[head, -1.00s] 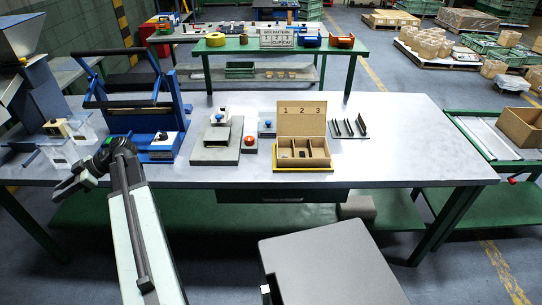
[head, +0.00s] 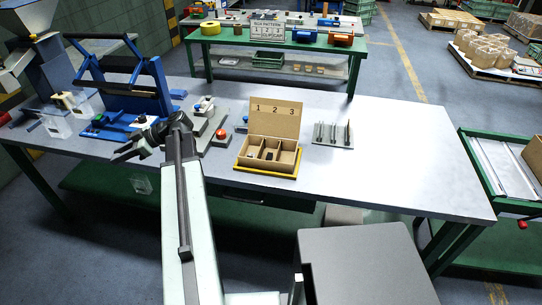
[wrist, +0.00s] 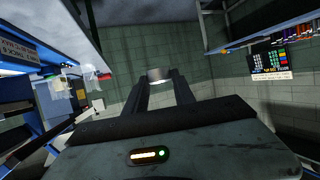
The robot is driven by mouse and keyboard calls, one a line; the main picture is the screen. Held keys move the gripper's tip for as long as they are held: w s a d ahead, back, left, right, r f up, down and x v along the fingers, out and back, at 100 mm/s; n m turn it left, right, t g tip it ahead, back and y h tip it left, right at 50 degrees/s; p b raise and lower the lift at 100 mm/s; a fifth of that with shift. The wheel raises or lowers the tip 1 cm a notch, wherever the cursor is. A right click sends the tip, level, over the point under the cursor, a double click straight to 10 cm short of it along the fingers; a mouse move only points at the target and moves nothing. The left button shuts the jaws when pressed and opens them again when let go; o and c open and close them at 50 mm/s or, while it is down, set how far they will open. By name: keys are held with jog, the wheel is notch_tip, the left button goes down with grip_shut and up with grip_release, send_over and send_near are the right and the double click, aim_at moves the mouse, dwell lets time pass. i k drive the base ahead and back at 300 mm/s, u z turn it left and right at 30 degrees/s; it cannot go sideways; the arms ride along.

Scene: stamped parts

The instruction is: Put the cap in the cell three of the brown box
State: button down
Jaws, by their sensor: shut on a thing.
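The brown box (head: 275,120) stands open on the grey table, with its raised lid marked 1, 2, 3 above three cells. Cell three, on the right, looks empty. A small dark part (head: 270,156) lies in the middle cell. My gripper (head: 122,153) is left of the box, over the table's front part, pointing left. In the wrist view my gripper (wrist: 160,84) is shut on a small round metallic cap (wrist: 160,74) held between its fingertips. The cap cannot be made out in the head view.
A grey fixture with a red button (head: 221,134) stands just left of the box. A blue press frame (head: 130,95) stands behind my gripper. A slotted grey rack (head: 333,136) is right of the box. The table's right part (head: 410,165) is clear.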

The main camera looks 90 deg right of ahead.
aim_at(286, 161)
jog(key=k, duration=1.45)
jog(key=z, duration=0.95)
